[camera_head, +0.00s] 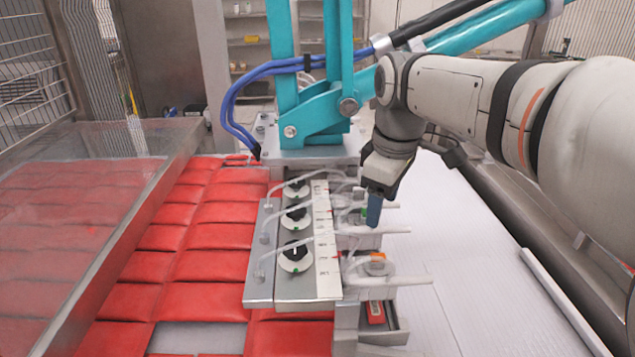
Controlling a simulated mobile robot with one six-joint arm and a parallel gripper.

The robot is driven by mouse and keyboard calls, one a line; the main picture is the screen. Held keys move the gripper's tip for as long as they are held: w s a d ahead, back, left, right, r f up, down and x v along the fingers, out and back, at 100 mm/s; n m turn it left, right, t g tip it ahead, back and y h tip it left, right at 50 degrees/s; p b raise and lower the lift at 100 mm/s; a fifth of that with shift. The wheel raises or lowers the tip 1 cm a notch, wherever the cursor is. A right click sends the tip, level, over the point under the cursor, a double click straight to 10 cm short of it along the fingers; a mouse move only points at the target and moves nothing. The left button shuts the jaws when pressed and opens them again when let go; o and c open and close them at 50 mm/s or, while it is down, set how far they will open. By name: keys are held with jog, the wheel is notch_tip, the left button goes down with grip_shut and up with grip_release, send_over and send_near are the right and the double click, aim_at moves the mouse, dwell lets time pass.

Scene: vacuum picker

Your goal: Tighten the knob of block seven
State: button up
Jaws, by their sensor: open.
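A row of black knobs on round white dials runs down a grey metal block assembly in the middle of the view. The nearest knob (295,252) is fully visible; a middle knob (296,213) and a far knob (295,186) stand behind it. A white marked strip (325,240) runs along their right side. Its markings are too small to read, so I cannot tell which is block seven. My gripper (373,212) points down, open and empty, right of the strip beside the middle knob. Its blue fingertips overlap in this view, hiding the gap.
White hoses and fittings (395,282) stick out right of the blocks, close to my gripper. A teal frame (310,120) with blue hoses rises behind. Red packs (215,235) lie left, beside a clear-topped guard (80,220). A white surface (460,260) on the right is clear.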

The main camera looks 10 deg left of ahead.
jog(key=w+a+r+n, duration=0.1)
jog(key=w+a+n, duration=0.35)
jog(key=a, duration=0.25)
jog(key=n+g, duration=0.1)
jog(key=n, duration=0.5)
send_near(295, 208)
jog(key=shift+w+d+f+m+b, duration=0.1)
jog(key=shift+d+f+m+b, duration=0.15)
jog(key=shift+b, duration=0.1)
jog(key=shift+a, duration=0.3)
jog(key=shift+a+f, duration=0.1)
jog(key=shift+f, duration=0.2)
notch_tip(295, 208, down, 7)
jog(key=shift+f, duration=0.1)
jog(key=c, duration=1)
